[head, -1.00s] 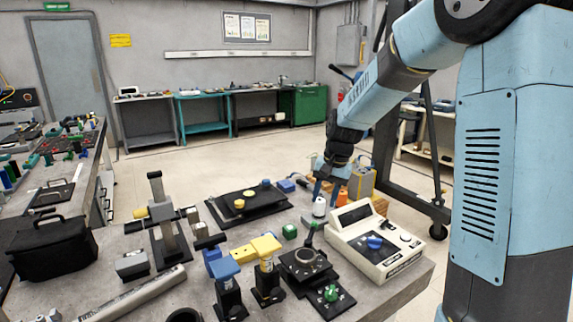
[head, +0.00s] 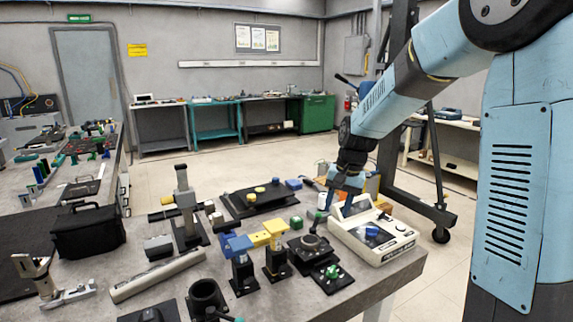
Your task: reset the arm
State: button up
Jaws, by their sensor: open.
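My arm reaches in from the right, and my gripper (head: 323,212) points down over the right part of the workbench (head: 225,276). The fingers look empty, and the tips are small and partly hard to make out.
Blue-topped (head: 241,258) and yellow-topped (head: 275,248) posts stand left of the gripper. A black plate with yellow pieces (head: 257,200) lies behind. A black bag (head: 88,231) sits at left. Open floor lies beyond the bench.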

jog(key=s+d+r+n+t, duration=0.1)
jog(key=s+d+r, duration=0.2)
jog(key=s, duration=0.6)
jog(key=s+d+r+n+t+h, duration=0.1)
jog(key=s+d+r+t, duration=0.1)
jog(key=s+r, duration=0.3)
jog(key=s+d+r+n+t+h, duration=0.1)
jog(key=s+d+r, duration=0.3)
jog(key=s, duration=0.9)
jog(key=shift+s+d+t, duration=0.25)
jog(key=shift+s+t, duration=0.1)
jog(key=shift+t, duration=0.05)
jog(key=shift+r, duration=0.1)
